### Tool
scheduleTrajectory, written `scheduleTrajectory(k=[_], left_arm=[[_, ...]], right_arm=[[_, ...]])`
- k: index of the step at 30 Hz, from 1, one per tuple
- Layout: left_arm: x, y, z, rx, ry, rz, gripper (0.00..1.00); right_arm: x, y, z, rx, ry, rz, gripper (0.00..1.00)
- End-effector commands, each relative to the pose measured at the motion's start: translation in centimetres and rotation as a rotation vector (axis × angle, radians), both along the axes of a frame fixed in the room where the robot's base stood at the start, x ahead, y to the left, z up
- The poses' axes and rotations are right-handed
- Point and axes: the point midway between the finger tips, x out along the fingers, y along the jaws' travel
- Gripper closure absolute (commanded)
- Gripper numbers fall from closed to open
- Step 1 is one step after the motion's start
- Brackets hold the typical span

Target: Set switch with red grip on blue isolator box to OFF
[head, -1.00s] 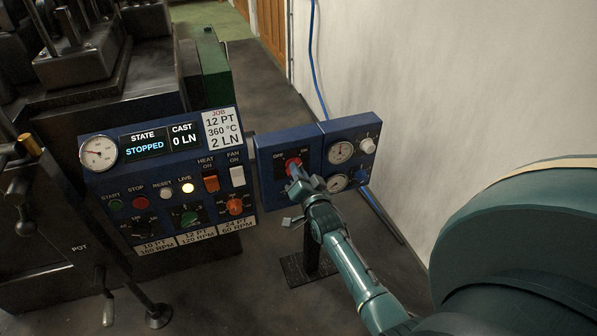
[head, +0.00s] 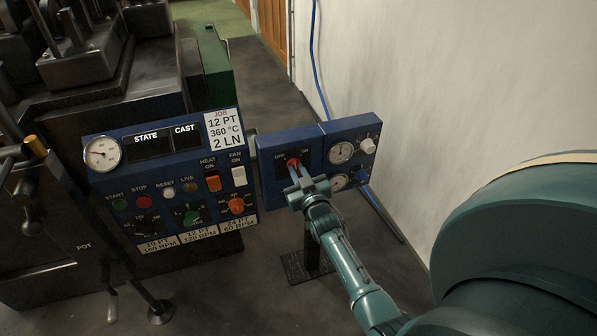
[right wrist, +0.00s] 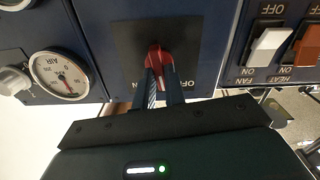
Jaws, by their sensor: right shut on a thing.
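The blue isolator box (head: 266,190) stands right of the control panel, with a black switch plate on its face. The switch's red grip (head: 292,162) is at the middle of that plate, and also shows in the right wrist view (right wrist: 159,58). My right gripper (head: 295,170) comes from the lower right, its two fingers closed on the red grip; the fingers also show in the wrist view (right wrist: 160,85). The plate's labels are small and partly hidden, so the grip's exact pointing is hard to read. My left gripper is in neither view.
The blue control panel (head: 180,165) has dark STATE and CAST displays and an unlit LIVE lamp (head: 190,187). A gauge box (head: 352,133) adjoins the isolator on the right. The wall (head: 400,75) is beyond; a blue cable (head: 313,60) runs along it.

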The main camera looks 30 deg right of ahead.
Motion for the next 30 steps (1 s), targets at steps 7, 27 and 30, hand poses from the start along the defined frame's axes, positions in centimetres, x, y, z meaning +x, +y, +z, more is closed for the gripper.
scheduleTrajectory(k=[7,27,30], left_arm=[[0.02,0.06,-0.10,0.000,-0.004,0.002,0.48],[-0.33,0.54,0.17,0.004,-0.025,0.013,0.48],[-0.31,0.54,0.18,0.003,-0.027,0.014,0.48]], right_arm=[[-0.03,0.12,-0.21,-0.222,0.056,-0.001,1.00],[-0.01,0.26,-0.33,-0.596,0.147,0.000,1.00],[-0.02,0.25,-0.31,-0.612,0.151,0.001,1.00]])
